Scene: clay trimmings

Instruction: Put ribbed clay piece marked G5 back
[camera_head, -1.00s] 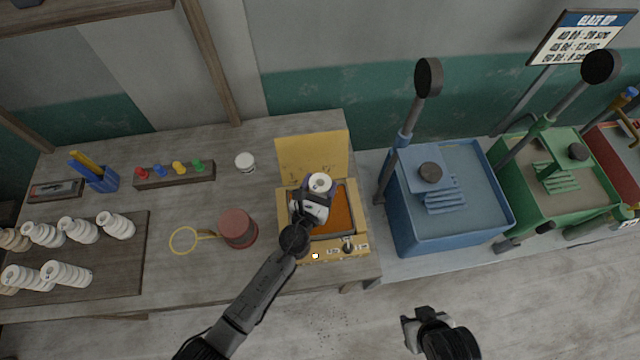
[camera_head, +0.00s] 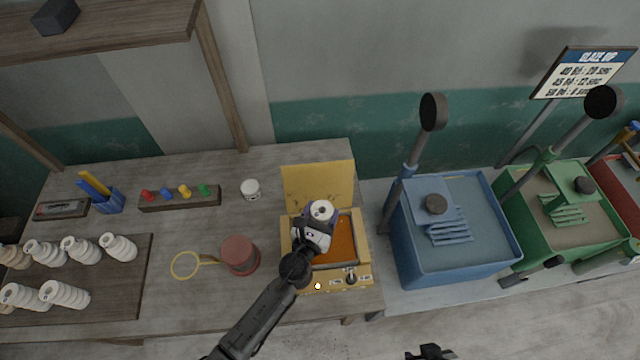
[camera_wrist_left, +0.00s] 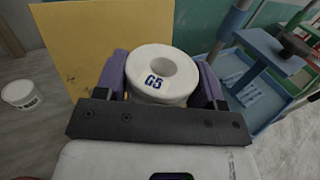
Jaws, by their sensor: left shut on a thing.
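The white ring-shaped clay piece marked G5 (camera_wrist_left: 161,75) is held between the purple fingers of my left gripper (camera_wrist_left: 163,85). In the head view the piece (camera_head: 321,209) is over the yellow box (camera_head: 284,262) with an orange-brown inside (camera_head: 343,238) and a raised yellow lid (camera_head: 318,184). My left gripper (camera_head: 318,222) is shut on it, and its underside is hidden. Other ribbed white pieces (camera_head: 118,247) stand in rows on a dark board (camera_head: 133,285) at the left.
A red round pot (camera_head: 239,253) and a yellow hoop (camera_head: 185,265) lie between board and box. A white jar (camera_head: 251,189), colored-knob rack (camera_head: 180,199) and blue pen holder (camera_head: 107,200) stand behind. Blue (camera_head: 455,255) and green (camera_head: 570,235) tubs stand at the right.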

